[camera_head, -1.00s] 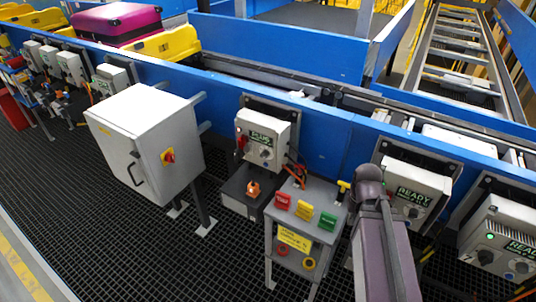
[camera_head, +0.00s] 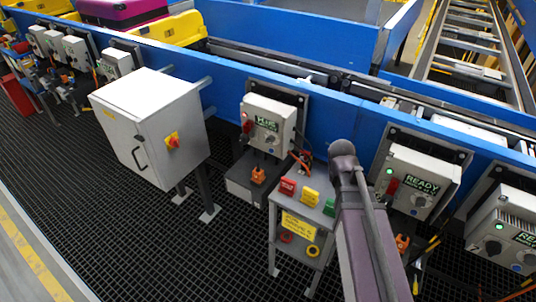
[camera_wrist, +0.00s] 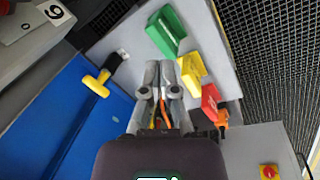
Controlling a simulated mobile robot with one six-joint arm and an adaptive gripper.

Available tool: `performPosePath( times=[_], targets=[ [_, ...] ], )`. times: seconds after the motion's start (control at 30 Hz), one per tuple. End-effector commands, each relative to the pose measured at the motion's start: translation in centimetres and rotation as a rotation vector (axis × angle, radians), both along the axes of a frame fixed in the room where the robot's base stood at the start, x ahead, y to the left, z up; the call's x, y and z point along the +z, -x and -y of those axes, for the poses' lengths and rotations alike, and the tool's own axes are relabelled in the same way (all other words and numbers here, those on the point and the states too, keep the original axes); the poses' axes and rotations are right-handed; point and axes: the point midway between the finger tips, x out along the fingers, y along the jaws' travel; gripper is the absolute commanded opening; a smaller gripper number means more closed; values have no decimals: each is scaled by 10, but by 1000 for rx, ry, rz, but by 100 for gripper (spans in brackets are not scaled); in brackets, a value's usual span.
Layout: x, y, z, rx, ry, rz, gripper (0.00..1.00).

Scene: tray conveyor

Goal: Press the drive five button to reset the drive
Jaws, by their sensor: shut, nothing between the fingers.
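Two more drive boxes with READY displays stand to the right, a nearer one (camera_head: 415,178) and one at the edge (camera_head: 505,232). I cannot read which is drive five. My gripper (camera_wrist: 165,68) is shut and empty in the wrist view, over the grey stand with green (camera_wrist: 166,31), yellow (camera_wrist: 191,73) and red (camera_wrist: 211,102) blocks. My arm hides the gripper in the head view.
A white cabinet (camera_head: 148,122) with a red-yellow switch stands left of the middle box. Dark grating floor (camera_head: 95,210) is free at the left.

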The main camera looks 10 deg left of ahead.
Motion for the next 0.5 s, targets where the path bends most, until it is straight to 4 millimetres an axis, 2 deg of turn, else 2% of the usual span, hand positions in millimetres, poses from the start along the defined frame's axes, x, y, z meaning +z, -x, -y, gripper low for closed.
performPosePath(
  times=[0.1,0.5],
  targets=[
    [-7,-21,-21,170,57,11,0],
    [-17,-73,-97,745,278,21,0]
  ],
)
